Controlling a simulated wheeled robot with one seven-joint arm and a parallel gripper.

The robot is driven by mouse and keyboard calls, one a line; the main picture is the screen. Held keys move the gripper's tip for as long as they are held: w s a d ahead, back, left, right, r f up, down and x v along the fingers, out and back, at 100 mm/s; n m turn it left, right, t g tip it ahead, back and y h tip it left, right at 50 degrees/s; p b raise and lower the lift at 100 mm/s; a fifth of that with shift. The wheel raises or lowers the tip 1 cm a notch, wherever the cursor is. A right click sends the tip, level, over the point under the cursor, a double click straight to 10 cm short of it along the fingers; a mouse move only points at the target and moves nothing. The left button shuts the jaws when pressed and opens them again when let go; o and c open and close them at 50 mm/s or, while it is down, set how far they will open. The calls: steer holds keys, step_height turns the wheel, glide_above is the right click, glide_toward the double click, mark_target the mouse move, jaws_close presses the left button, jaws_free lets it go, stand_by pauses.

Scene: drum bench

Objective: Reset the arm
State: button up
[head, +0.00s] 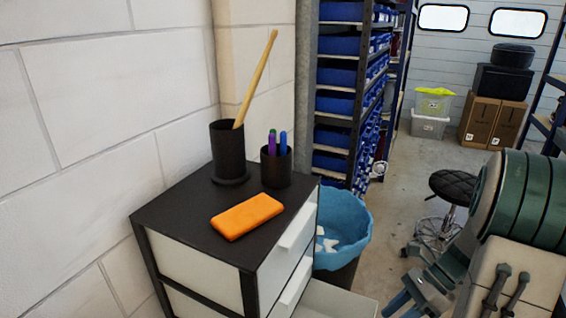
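My arm shows at the right edge as green ribbed links and a pale section. My gripper (402,304) is low at the bottom right, pointing down and left. It is partly cut off by the picture's lower edge, and I cannot make out whether its fingers are apart. I see nothing held in it. It appears to the right of the drawer cabinet (185,208), apart from the things on its black top. There an orange block (246,216) lies flat, a tall black holder (228,150) has a wooden stick (257,78) leaning in it, and a black cup (276,168) holds pens.
A low drawer (335,302) stands pulled out at the cabinet's right side. A blue-lined bin (343,222) with white scraps is behind it. A black stool (452,187) stands behind my arm. Shelving with blue bins (336,103) and a block wall (90,90) bound the left.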

steer(key=s+a+r+n+t+h+p, duration=0.2)
steer(key=s+a+r+n+h+p, duration=0.1)
steer(key=r+n, duration=0.7)
steer(key=s+a+r+n+t+h+p, duration=0.3)
steer(key=a+r+n+h+p, duration=0.2)
steer(key=r+n, duration=0.5)
steer(key=shift+s+a+r+h+p, duration=0.15)
steer(key=shift+a+r+h+p, duration=0.25)
steer(key=shift+a+p, duration=0.45)
steer(key=shift+a, duration=0.3)
